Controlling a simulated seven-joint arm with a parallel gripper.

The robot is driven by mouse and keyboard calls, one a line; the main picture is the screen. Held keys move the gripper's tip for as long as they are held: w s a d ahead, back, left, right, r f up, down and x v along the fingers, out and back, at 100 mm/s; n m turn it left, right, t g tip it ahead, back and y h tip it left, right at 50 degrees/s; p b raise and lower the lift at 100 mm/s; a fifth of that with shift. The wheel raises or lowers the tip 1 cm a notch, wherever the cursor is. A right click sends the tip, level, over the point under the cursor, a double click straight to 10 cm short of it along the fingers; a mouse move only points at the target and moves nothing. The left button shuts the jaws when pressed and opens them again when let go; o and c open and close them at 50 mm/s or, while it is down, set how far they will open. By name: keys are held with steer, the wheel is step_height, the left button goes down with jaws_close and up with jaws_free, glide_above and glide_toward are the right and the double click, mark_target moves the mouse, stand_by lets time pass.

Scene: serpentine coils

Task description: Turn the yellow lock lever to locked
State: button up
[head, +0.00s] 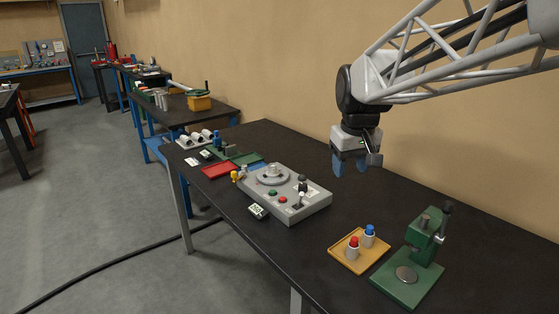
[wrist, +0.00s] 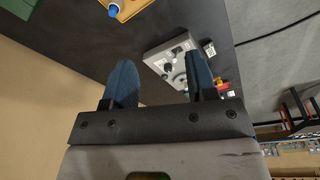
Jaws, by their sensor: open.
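A grey control box (head: 300,211) lies on the dark bench, with a round dial, a green button, a red button and small levers on top. A small yellow part (head: 235,176), which looks like the yellow lock lever, stands at the box's left end; its setting is too small to tell. My gripper (head: 349,167) is open and empty, high above the bench, right of and behind the box. In the wrist view its blue fingers (wrist: 157,65) are spread apart, with the control box (wrist: 157,55) beyond them; the right finger hides part of it.
A yellow tray (head: 340,257) with a red-topped and a blue-topped piece and a green press (head: 424,250) stand at the near right. A small display (head: 257,211) sits in front. The wall runs behind.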

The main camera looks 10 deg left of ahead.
steer(key=w+a+n, duration=0.2)
steer(key=w+a, duration=0.5)
steer(key=w, duration=0.4)
steer(key=n+g, duration=0.2)
steer(key=n, duration=0.4)
glide_above(234, 172)
steer(key=f, duration=1.8)
steer(key=shift+s+d, duration=0.25)
steer(key=shift+d, duration=0.15)
steer(key=shift+w+a+f+n, duration=0.25)
steer(key=shift+a+f+n, duration=0.05)
steer(key=shift+a+f, duration=0.15)
steer(key=shift+f, duration=3.85)
